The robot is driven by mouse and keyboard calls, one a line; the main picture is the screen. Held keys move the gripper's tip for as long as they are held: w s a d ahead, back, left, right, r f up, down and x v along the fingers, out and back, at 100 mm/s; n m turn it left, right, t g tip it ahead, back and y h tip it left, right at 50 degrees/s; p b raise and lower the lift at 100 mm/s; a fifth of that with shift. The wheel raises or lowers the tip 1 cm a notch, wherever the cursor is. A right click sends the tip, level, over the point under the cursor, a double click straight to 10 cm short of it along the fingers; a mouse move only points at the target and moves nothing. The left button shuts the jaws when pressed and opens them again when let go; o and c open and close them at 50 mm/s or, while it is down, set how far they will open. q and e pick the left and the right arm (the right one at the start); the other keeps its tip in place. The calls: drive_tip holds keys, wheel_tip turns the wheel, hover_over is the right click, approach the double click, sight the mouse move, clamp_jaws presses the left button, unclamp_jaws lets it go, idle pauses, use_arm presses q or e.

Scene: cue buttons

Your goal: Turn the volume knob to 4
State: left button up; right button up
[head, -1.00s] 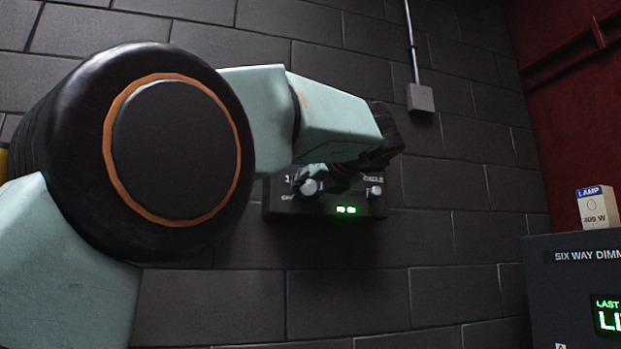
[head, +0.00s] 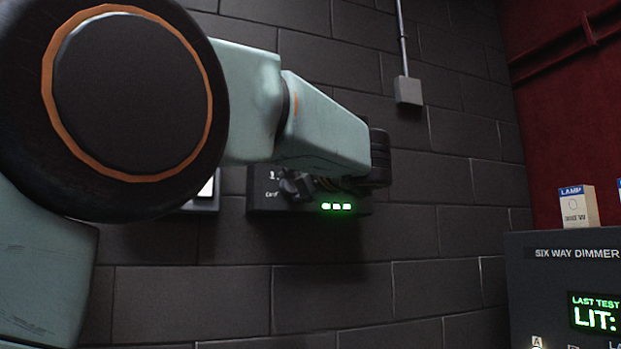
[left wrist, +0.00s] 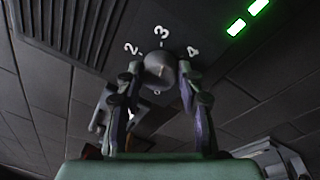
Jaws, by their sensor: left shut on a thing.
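The volume knob (left wrist: 158,70) is a grey round knob on a dark panel, with the white numbers 2, 3 and 4 around it in the left wrist view. Which number it points at is hard to tell. My left gripper (left wrist: 160,90) has its fingers on either side of the knob and is shut on it. In the head view, my left gripper (head: 299,186) is at the left part of the dark wall box (head: 262,203) and hides the knob. The box's green display (head: 336,206) shows lit blocks. My right gripper is not in view.
A dark dimmer unit (head: 525,275) with a green screen stands at the right, with a lamp box (head: 577,207) on it. A grey junction box (head: 408,91) and conduit are on the block wall above. The wall below the knob box is clear.

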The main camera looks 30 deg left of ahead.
use_arm(q)
drive_tip(key=m, duration=0.5)
drive_tip(key=m+t+p, duration=0.1)
drive_tip(key=m, duration=0.4)
drive_tip(key=shift+s+f+t, duration=0.1)
drive_tip(key=shift+t, duration=0.2)
idle(0.4)
drive_tip(key=o, duration=1.2)
drive_tip(key=shift+a, duration=0.15)
